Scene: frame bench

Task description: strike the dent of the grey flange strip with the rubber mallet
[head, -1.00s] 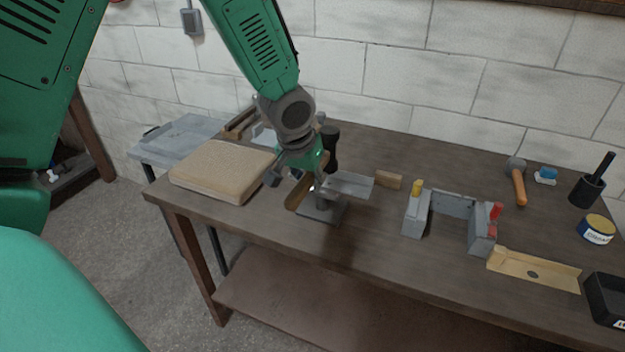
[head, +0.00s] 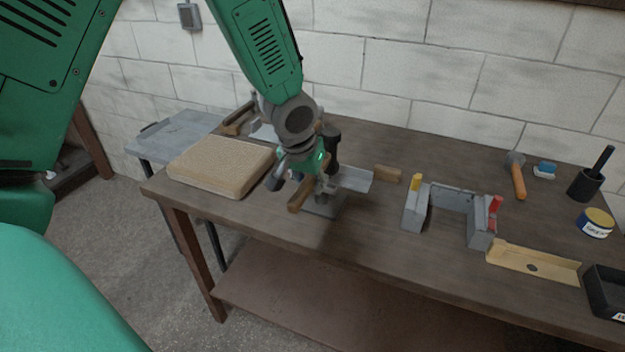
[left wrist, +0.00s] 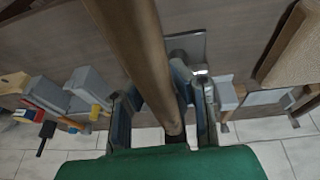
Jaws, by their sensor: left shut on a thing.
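My left gripper (head: 304,176) is shut on the wooden handle (left wrist: 145,50) of the rubber mallet, which runs between the fingers in the left wrist view. In the head view, the handle's brown end (head: 298,200) sticks out below the gripper. A black part (head: 332,146), seemingly the mallet's head, shows just right of the wrist. The grey flange strip (head: 353,180) lies on a metal stand, right of the gripper. The mallet is above or beside the stand's left part; I cannot tell whether they touch. The dent is not discernible. My right gripper is not in view.
A tan pad (head: 222,168) lies left of the stand. Right are a small wood block (head: 387,173), a grey U-shaped frame (head: 452,198), a tan strip (head: 535,262), an orange-handled hammer (head: 518,182), a black cup (head: 586,187) and a tin (head: 597,224). The front bench middle is clear.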

